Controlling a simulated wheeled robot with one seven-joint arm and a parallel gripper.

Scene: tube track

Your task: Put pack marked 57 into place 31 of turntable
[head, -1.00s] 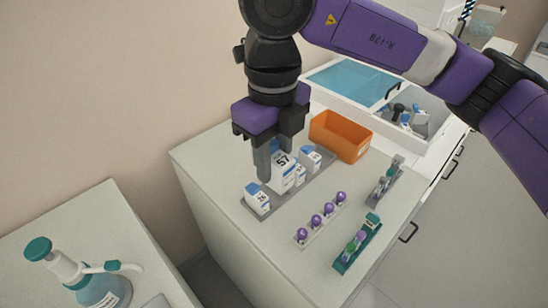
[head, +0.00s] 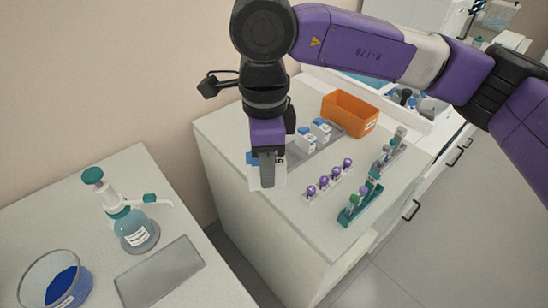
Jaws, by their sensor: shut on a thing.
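My gripper (head: 267,182) is shut on the pack marked 57 (head: 281,176), a white pack with some blue near its top. A dark finger covers the middle of the pack and only part of its number shows. The gripper holds it upright, in front of the left end of the grey tray (head: 328,146) in the picture. I cannot make out a turntable or a mark 31 in this view.
Two white-and-blue packs (head: 306,140) (head: 320,131) stand in the tray, near an orange bin (head: 350,113). Purple-capped tubes (head: 329,180) and a green rack (head: 361,203) stand to the right. The left counter holds a dispenser bottle (head: 135,228), a grey plate (head: 160,272) and a blue-filled dish (head: 55,284).

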